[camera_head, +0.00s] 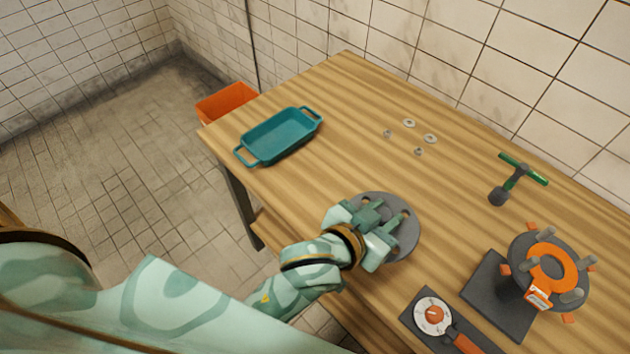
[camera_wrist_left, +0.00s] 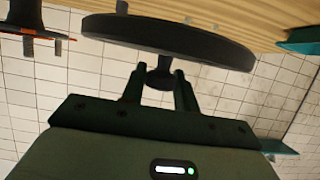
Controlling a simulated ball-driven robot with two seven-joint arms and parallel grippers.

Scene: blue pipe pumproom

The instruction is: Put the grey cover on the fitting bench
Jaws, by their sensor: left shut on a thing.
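The grey cover (camera_head: 406,238) is a round dark disc with holes near its rim, over the front middle of the wooden fitting bench (camera_head: 310,190). My left gripper (camera_head: 373,217) is above the cover and hides part of it. In the left wrist view my left gripper (camera_wrist_left: 158,82) is shut on the knob of the grey cover (camera_wrist_left: 165,38), with the bench top beyond the disc. I cannot tell whether the disc touches the bench. My right gripper is not in view.
A flange with an orange ring (camera_head: 551,268) and upright studs stands on a dark base at right. A dial tool (camera_head: 434,314), a green T-handle tool (camera_head: 517,178), small nuts and washers (camera_head: 430,138) and a teal tray (camera_head: 280,136) lie on the bench. An orange bin (camera_head: 226,102) stands beyond.

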